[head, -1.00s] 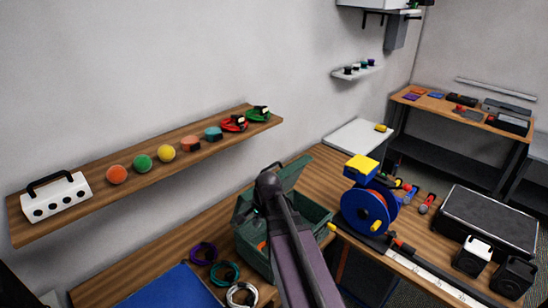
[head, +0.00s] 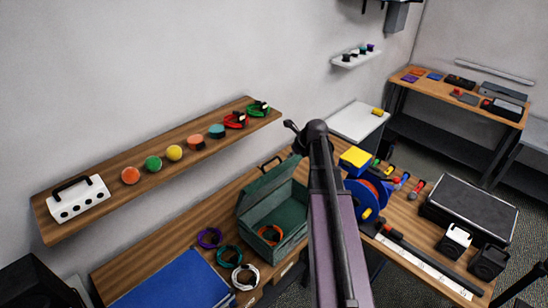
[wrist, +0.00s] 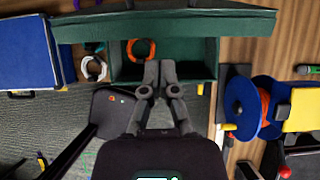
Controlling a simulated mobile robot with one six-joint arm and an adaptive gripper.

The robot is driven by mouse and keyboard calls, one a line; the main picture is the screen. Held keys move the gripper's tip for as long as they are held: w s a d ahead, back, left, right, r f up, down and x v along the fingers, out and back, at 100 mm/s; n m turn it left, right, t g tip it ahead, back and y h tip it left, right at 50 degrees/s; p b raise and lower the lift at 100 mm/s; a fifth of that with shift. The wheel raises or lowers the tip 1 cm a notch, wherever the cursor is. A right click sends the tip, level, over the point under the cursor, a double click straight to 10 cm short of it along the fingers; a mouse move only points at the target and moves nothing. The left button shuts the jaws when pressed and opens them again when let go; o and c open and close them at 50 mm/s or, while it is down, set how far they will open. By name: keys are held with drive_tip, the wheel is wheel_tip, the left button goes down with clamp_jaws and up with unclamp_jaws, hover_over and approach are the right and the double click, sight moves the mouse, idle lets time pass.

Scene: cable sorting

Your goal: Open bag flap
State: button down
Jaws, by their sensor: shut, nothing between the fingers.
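The green bag (head: 300,221) stands on the wooden workbench with its flap (head: 267,184) raised, leaning up toward the wall side. Its inside is visible, with an orange cable coil (head: 270,236) in it. In the wrist view, the flap (wrist: 190,22) spans the top of the picture and the open bag (wrist: 195,60) lies below it, with the orange coil (wrist: 140,50) inside. My gripper (wrist: 159,68) is shut and empty, its fingertips overlapping the bag's near side in that view. I see no clear contact. In the head view, my arm hides most of the gripper.
A shelf (head: 110,208) runs along the wall.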

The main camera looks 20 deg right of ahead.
sight(278, 168)
drive_tip(key=shift+w+d+f, duration=0.1)
drive_tip(key=shift+f, duration=0.05)
idle(0.4)
drive_tip(key=b+x, duration=0.9)
drive_tip(key=x, duration=0.1)
drive_tip(key=shift+w+a+f, duration=0.15)
drive_tip(key=shift+w+a, duration=0.15)
drive_tip(key=shift+w, duration=0.55)
drive_tip(key=shift+w+a+f, duration=0.1)
drive_tip(key=shift+w+a, duration=0.2)
drive_tip(key=shift+w, duration=0.55)
drive_tip(key=shift+w, duration=0.1)
drive_tip(key=w+a, duration=0.3)
drive_tip(key=w, duration=0.7)
drive_tip(key=shift+a+r, duration=0.2)
drive_tip(key=shift+a, duration=0.15)
drive_tip(key=shift+s, duration=0.15)
